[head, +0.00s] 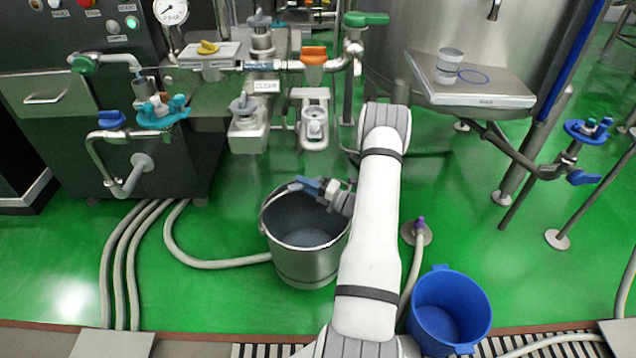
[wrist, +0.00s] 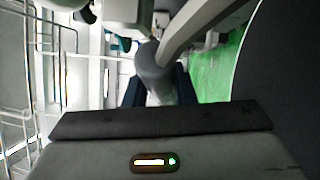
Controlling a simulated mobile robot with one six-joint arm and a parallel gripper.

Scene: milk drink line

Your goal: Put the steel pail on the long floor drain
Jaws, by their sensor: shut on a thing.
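The steel pail (head: 305,262) is upright in the middle of the head view, left of my arm, over the green floor. I cannot tell whether its base touches the floor. My gripper (head: 306,187) is shut on its bail handle (head: 272,196) above the rim. In the wrist view a grey bar, likely the handle (wrist: 195,25), runs into my gripper (wrist: 158,88). The long floor drain (head: 515,343) is a slatted grating along the bottom edge, nearer than the pail. My arm and the blue bucket hide part of it.
A blue bucket (head: 450,308) stands right of my arm at the drain's edge. Hoses (head: 215,262) run over the floor beside and behind the pail. A cup (head: 448,66) stands on a steel scale (head: 490,92) at upper right. Pipes and valves (head: 250,110) stand behind.

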